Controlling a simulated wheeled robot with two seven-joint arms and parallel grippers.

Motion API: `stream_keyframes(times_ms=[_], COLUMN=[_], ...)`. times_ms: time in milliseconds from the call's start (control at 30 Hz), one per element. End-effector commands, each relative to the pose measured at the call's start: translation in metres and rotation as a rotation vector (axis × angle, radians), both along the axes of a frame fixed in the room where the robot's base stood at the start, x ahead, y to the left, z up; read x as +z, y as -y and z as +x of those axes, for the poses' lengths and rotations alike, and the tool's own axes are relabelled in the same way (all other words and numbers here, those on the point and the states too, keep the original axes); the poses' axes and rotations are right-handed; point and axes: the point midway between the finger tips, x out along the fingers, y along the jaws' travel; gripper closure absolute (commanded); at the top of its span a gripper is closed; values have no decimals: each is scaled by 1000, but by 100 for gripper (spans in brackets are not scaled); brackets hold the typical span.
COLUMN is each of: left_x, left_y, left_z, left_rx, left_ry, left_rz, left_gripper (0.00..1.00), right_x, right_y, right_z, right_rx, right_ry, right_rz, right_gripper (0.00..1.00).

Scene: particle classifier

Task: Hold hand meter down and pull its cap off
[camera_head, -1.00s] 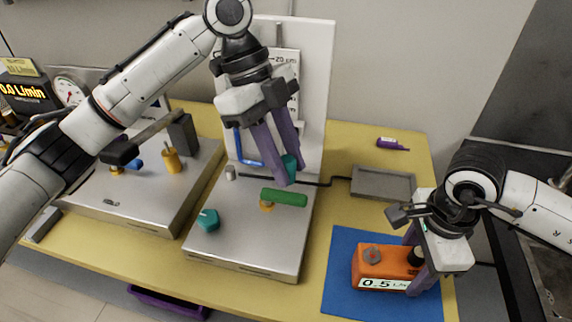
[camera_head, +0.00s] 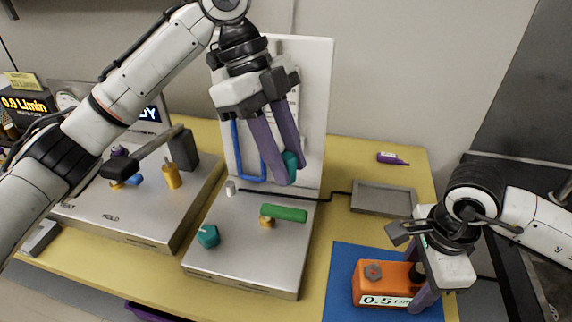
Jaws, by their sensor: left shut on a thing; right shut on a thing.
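The hand meter (camera_head: 384,285) is an orange box on a blue mat, with a grey knob on top and a "0.5" display in front. A black part (camera_head: 417,271), perhaps its cap, stands at its right end, partly covered. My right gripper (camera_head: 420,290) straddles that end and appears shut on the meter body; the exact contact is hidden. My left gripper (camera_head: 287,175) is well away to the upper left, before the white upright panel. It is shut on a teal piece (camera_head: 291,160), mostly hidden by its purple fingers.
The blue mat (camera_head: 343,272) is at the table's front right. Left of it stands a steel unit (camera_head: 240,265) with a green handle (camera_head: 285,213) and teal knob (camera_head: 207,236). A grey tray (camera_head: 383,197) and purple bottle (camera_head: 391,158) lie behind the mat.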

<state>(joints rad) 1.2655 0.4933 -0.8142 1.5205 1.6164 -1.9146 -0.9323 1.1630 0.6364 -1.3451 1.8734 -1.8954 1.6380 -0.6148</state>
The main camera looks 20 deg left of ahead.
Motion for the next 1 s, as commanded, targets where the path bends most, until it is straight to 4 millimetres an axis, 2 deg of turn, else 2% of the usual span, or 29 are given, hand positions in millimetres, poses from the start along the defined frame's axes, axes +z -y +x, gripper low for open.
stream_keyframes(times_ms=[167, 200, 300, 667, 767, 1000], left_x=[0, 0, 0, 0, 0, 0], left_y=[0, 0, 0, 0, 0, 0], left_z=[0, 0, 0, 0, 0, 0], left_rx=[0, 0, 0, 0, 0, 0], left_ry=[-1, -1, 0, 0, 0, 0], left_rz=[0, 0, 0, 0, 0, 0], left_gripper=[95, 95, 95, 95, 95, 95], right_x=[1, 1, 1, 6, 19, 70], right_y=[0, 0, 0, 0, 0, 0], right_z=[0, 0, 0, 1, 1, 1], right_rx=[0, 0, 0, 0, 0, 1], right_ry=[2, 2, 1, 2, 4, 6], right_rz=[0, 0, 0, 0, 2, 2], right_gripper=[97, 45, 30, 30, 30, 30])
